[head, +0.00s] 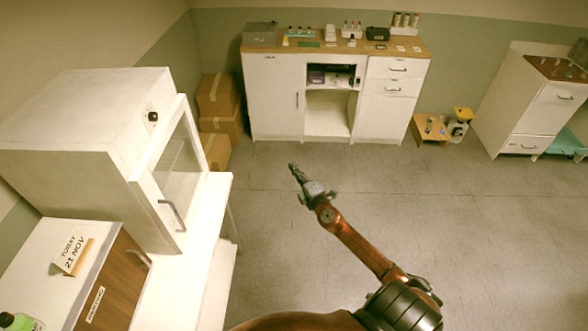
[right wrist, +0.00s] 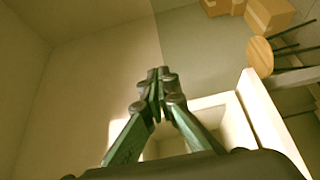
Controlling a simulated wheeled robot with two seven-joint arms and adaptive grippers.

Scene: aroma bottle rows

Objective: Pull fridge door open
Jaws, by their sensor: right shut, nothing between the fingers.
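The fridge (head: 75,125) is a white box on the left in the head view, standing on a white counter. Its door (head: 143,188) has a white frame, a glass pane and a curved metal handle (head: 172,214) low on the front. The door looks closed or nearly so; I cannot tell whether there is a gap. My right gripper (head: 293,168) is shut and empty, over open floor to the right of the fridge and apart from the handle. Its closed fingers also show in the right wrist view (right wrist: 157,88). My left gripper is not in view.
A white counter (head: 193,270) runs below the fridge. A cabinet with a calendar (head: 73,254) and a green bottle (head: 20,322) stands at the near left. Cardboard boxes (head: 218,95) and a white cabinet (head: 275,98) stand at the back. The middle floor is clear.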

